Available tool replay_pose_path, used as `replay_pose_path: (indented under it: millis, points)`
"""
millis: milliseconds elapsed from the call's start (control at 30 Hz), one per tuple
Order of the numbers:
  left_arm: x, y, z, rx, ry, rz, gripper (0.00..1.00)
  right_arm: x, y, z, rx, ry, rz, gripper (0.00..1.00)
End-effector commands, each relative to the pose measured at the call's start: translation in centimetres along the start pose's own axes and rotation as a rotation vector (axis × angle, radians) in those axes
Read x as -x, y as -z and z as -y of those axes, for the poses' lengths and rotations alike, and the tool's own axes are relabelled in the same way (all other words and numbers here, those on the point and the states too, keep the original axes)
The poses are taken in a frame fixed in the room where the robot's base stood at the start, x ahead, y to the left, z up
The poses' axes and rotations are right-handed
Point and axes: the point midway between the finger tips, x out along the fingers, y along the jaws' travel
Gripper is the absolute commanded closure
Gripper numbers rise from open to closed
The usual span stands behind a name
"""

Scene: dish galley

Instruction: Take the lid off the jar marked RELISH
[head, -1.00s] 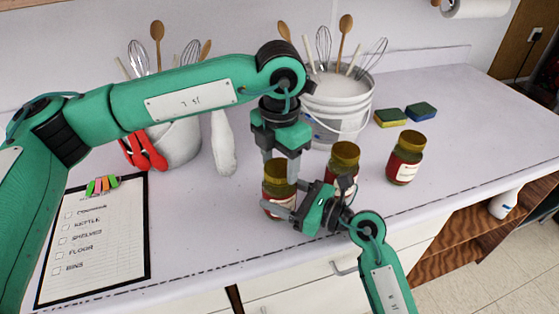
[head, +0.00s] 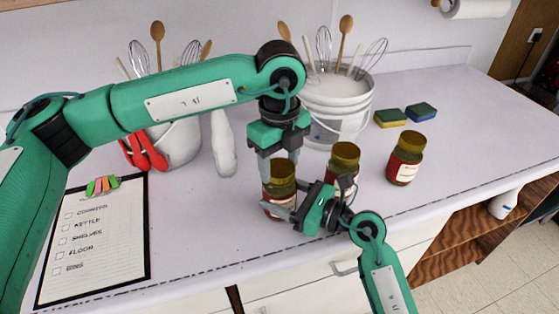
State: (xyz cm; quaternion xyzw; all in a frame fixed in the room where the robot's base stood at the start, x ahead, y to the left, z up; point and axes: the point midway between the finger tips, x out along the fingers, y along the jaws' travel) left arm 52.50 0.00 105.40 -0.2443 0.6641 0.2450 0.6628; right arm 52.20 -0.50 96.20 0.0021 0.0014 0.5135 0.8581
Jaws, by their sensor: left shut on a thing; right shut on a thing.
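Three jars with dark gold lids and red bodies stand on the counter; I cannot read a name on any label. The left jar (head: 270,209) is partly hidden by my grippers. My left gripper (head: 279,165) points down from above and is shut on that jar's lid (head: 281,180). The lid sits on the jar. My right gripper (head: 290,207) comes from the lower right and is shut on the same jar's body. The middle jar (head: 345,160) stands just behind my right gripper, and the right jar (head: 405,158) stands apart.
A white bucket (head: 340,105) with whisks and spoons stands behind the jars. Another container (head: 182,142) with utensils stands at left, near a clipboard (head: 95,240). Two sponges (head: 391,118) lie at back right. The counter's right side is clear.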

Motion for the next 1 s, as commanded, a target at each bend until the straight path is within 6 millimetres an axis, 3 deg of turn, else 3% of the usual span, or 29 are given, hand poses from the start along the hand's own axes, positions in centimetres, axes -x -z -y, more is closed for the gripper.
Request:
replay_pose_path:
  millis: [667,1000]
  points:
    - [0.1,0.0,0.0,0.008,0.002,0.000,0.72,0.0,0.1,0.0,0.000,-0.001,-0.001,0.99]
    - [1.1,0.0,0.1,0.008,0.002,0.001,0.72,0.0,0.1,0.0,0.000,-0.001,-0.001,0.99]
